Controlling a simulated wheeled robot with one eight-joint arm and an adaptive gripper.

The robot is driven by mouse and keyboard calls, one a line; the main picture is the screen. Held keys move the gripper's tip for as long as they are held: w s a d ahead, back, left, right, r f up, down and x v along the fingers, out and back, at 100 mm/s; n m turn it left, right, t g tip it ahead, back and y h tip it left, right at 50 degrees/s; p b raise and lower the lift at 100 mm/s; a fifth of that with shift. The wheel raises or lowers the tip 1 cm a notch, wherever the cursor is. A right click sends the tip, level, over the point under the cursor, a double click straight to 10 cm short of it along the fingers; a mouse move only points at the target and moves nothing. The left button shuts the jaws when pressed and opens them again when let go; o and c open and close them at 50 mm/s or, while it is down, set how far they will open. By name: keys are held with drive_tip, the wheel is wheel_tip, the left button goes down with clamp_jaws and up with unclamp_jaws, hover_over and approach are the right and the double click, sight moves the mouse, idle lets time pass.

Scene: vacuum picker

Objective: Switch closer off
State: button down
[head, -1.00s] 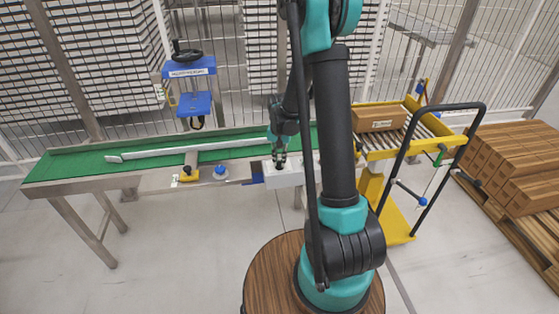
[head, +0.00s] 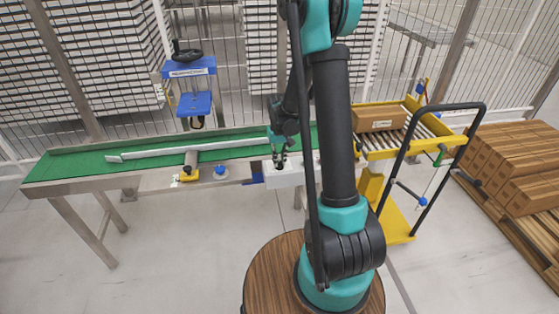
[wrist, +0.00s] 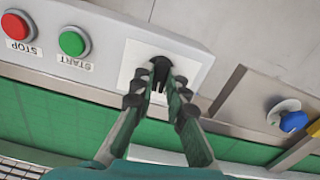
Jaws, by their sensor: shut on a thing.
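A light grey control box (head: 284,176) is fixed to the front side of the conveyor. In the wrist view the box shows a black rotary switch (wrist: 159,68) on a white plate (wrist: 136,62). My gripper (wrist: 160,92) has its fingers on either side of the black switch knob and is shut on it. The fingers hide part of the knob, and I cannot read its setting. A green START button (wrist: 73,42) and a red STOP button (wrist: 17,26) sit on the same box, left of the plate and apart from my fingers.
The conveyor has a green belt (head: 75,165) and a white guide rail (head: 185,149). A blue knob (head: 220,171) and a yellow part (head: 188,174) sit along its front edge. A blue press (head: 194,103) stands behind. A yellow roller cart (head: 400,140) with a carton (head: 378,117) is at right.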

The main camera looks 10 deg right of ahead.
sight(280, 163)
drive_tip(key=shift+n, duration=1.5)
drive_tip(key=c, duration=1.5)
unclamp_jaws()
drive_tip(key=shift+c, duration=0.2)
drive_tip(key=shift+r, duration=0.15)
wheel_tip(280, 163, up, 12)
drive_tip(key=shift+s, duration=0.15)
